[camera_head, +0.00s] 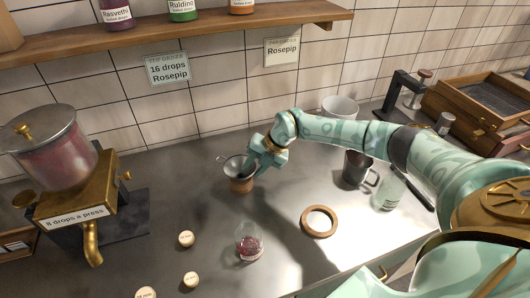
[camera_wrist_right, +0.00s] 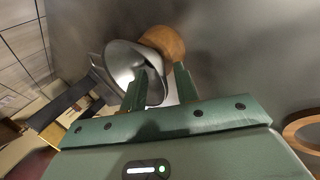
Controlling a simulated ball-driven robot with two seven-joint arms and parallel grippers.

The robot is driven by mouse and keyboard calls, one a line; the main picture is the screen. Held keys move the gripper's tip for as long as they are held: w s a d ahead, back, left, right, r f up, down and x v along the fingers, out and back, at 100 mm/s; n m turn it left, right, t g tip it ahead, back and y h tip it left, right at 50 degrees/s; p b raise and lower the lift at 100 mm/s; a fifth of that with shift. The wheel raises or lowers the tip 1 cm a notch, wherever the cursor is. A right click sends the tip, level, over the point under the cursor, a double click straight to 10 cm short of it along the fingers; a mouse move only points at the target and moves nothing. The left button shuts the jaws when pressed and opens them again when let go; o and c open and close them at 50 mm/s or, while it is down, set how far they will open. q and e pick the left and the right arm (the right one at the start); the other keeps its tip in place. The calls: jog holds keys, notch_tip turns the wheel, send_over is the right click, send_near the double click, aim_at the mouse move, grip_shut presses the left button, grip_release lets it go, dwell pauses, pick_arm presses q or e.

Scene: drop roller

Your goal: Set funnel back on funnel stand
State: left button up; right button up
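The grey metal funnel (camera_head: 236,166) sits at the top of a small wooden stand (camera_head: 242,185) on the counter near the back wall. My right gripper (camera_head: 257,160) is at the funnel's right side. In the right wrist view, the funnel (camera_wrist_right: 122,62) looks tilted because of the camera angle, with the wooden stand (camera_wrist_right: 163,42) beyond it. The two green fingers (camera_wrist_right: 163,72) stand apart, with part of the funnel's edge between them; whether they touch it is hard to tell. My left gripper is not in view.
A brass dispenser (camera_head: 80,190) stands at left. A bottle of red liquid (camera_head: 249,243), several pale round caps (camera_head: 186,238) and a wooden ring (camera_head: 319,234) lie in front. A dark mug (camera_head: 355,168) and a clear bottle (camera_head: 388,192) stand at right, under my arm.

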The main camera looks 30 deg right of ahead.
jog(key=p+v, duration=0.1)
jog(key=v, duration=1.4)
jog(key=shift+p, duration=0.35)
